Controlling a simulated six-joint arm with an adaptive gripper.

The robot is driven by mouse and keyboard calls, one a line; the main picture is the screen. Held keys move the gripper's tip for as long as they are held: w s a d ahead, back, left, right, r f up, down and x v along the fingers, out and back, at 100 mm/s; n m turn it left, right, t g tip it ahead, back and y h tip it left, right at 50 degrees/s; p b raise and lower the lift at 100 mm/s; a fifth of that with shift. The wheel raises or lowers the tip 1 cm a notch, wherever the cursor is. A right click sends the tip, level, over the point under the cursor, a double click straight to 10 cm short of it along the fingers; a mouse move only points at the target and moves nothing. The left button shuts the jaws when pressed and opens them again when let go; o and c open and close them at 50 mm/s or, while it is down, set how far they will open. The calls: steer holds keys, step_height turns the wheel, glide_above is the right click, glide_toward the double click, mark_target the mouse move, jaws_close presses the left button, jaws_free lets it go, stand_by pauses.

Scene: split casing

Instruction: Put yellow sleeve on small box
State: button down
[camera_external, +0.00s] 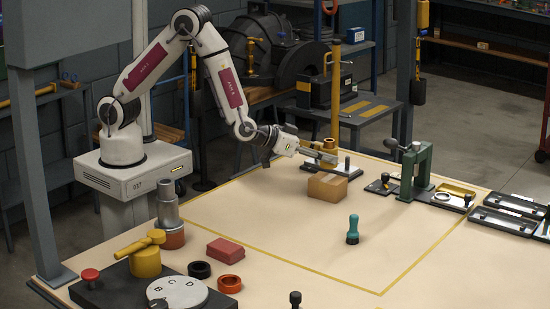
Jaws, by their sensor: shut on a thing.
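My gripper (327,156) is in the middle back of the work table, pointing right and a little down, just above and behind a small brown box (327,187). The small box lies on the table, apart from other things. A short orange-yellow cylinder (329,143), which looks like the yellow sleeve, shows at the fingertips. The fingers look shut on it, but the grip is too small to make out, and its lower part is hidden.
A dark plate with an upright peg (347,165) is close behind the box. A teal peg-like piece (353,230) stands in front. A green press (416,168) stands to the right. A red block (225,250) and rings lie front left. The middle left of the table is clear.

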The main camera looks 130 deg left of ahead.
mark_target(324, 179)
steer(key=shift+f, duration=1.75)
steer(key=shift+f, duration=0.15)
steer(key=c, duration=1.4)
jaws_free()
steer(key=shift+f, duration=0.1)
steer(key=shift+o, duration=0.2)
steer(key=shift+v, duration=1)
steer(key=v, duration=1)
